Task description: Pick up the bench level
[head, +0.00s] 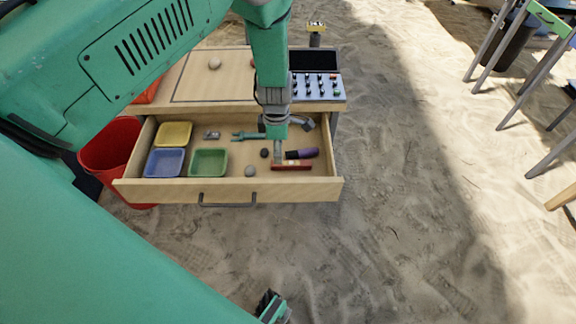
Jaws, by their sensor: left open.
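A red bar-shaped tool with a small pale yellowish part in its middle, which looks like the bench level (304,167), lies flat near the front right of the open drawer (160,192). My left gripper (279,155) points down into the drawer, right above and slightly behind the left half of the level. It is open and holds nothing. Its fingers partly overlap the level in the picture, and I cannot tell whether they touch it.
The drawer also holds yellow (173,134), blue (164,162) and green (208,162) trays, a purple-handled tool (302,153) close behind the level, and round stones (250,171). A red bucket (108,150) stands left. Sand is open to the right.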

